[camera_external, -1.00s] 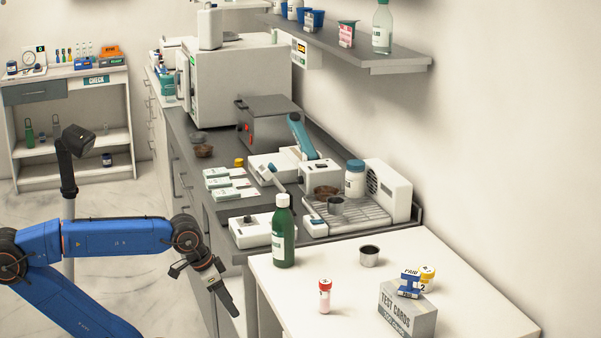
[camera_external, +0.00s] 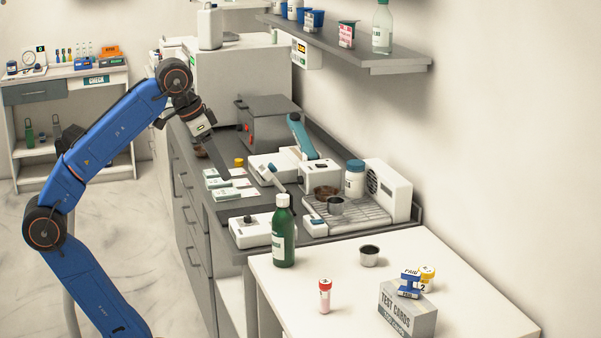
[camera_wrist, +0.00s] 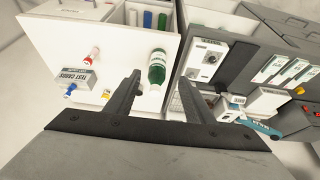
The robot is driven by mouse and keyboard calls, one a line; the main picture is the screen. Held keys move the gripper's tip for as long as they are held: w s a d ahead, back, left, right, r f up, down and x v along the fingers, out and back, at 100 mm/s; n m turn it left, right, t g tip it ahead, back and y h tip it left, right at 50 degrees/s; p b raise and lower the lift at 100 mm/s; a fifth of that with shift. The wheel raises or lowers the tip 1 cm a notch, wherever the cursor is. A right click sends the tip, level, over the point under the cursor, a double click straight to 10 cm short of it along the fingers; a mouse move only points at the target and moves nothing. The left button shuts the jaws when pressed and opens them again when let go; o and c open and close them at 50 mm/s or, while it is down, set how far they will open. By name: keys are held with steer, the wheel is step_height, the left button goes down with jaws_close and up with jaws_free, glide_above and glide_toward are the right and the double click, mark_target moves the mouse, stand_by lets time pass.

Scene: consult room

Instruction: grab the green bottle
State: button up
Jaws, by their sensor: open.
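The green bottle (camera_external: 284,237) has a white cap and a white label. It stands upright at the left back corner of the white table (camera_external: 466,295). In the wrist view the green bottle (camera_wrist: 157,68) shows beyond the jaws, between the tips and nearer the left finger. My gripper (camera_external: 222,165) is raised over the grey counter, behind and left of the bottle and well apart from it. In the wrist view my gripper (camera_wrist: 160,82) has its two fingers spread with nothing between them. A smaller green bottle (camera_external: 29,132) stands on the far shelf unit.
On the white table are a red-capped vial (camera_external: 325,296), a metal cup (camera_external: 369,256) and a test cards box (camera_external: 408,312). A white device (camera_external: 251,231) stands close behind the bottle. The grey counter holds several boxes and machines.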

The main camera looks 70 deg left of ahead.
step_height(320, 180, up, 4)
steer(key=shift+w+a+m+h, duration=2.65)
steer(key=shift+w+m, duration=1.85)
steer(key=shift+w, duration=1.35)
glide_toward(286, 204)
steer(key=shift+y, duration=0.35)
steer(key=x, duration=0.4)
steer(key=a+x, duration=0.1)
steer(key=x, duration=0.2)
steer(key=shift+w+f, duration=0.15)
steer(key=shift+w, duration=0.15)
steer(key=shift+d+x, duration=0.1)
steer(key=shift+x, duration=1.2)
steer(key=shift+d+x, duration=0.15)
steer(key=shift+x, duration=1.2)
steer(key=shift+s, duration=0.15)
jaws_close()
